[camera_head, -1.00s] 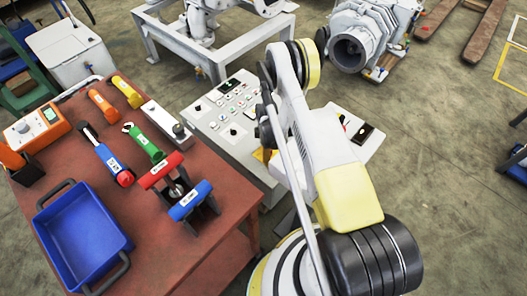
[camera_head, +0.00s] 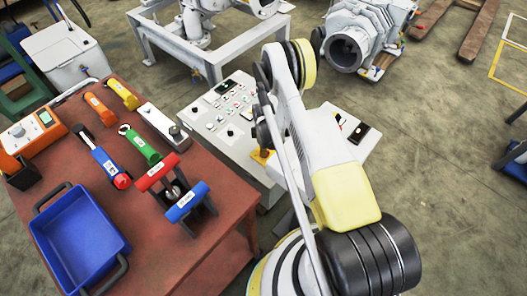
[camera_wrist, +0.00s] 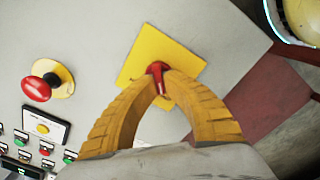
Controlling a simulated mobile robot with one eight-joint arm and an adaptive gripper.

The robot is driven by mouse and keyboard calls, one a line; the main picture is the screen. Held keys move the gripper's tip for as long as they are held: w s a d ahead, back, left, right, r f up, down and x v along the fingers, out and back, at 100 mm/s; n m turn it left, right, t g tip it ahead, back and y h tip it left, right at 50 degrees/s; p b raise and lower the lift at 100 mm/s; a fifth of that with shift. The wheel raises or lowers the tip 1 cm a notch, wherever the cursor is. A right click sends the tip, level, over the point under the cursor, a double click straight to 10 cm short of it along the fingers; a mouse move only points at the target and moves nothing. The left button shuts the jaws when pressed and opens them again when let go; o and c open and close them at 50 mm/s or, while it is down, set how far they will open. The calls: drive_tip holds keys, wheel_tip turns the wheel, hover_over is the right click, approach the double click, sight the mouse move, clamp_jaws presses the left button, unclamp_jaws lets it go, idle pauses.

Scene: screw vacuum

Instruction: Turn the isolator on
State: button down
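The isolator is a red handle (camera_wrist: 157,69) on a square yellow plate (camera_wrist: 148,48), set in the grey control panel. In the wrist view both curved yellow-orange fingers of my gripper (camera_wrist: 160,76) converge on the red handle, one tip on each side, and appear shut on it. The fingertips hide part of the handle, so its exact angle is hard to read. In the head view the yellow plate (camera_head: 262,156) shows at the panel's front corner, with my arm over it and the handle hidden.
A red emergency-stop button (camera_wrist: 37,88) and several small buttons lie left of the isolator in the wrist view. The red-brown table (camera_head: 200,250) beside the panel (camera_head: 222,145) holds tools and a blue bin (camera_head: 75,240). Machinery (camera_head: 365,40) stands behind.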

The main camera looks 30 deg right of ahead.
drive_tip(key=m, duration=0.4)
drive_tip(key=shift+w+m, duration=0.15)
drive_tip(key=shift+m, duration=0.15)
drive_tip(key=m, duration=0.4)
drive_tip(key=shift+d, duration=0.15)
drive_tip(key=m, duration=0.5)
drive_tip(key=shift+w+d, duration=0.1)
drive_tip(key=shift+d, duration=0.05)
drive_tip(key=shift+d+m, duration=0.1)
drive_tip(key=shift+m, duration=1.7)
drive_tip(key=c, duration=1)
unclamp_jaws()
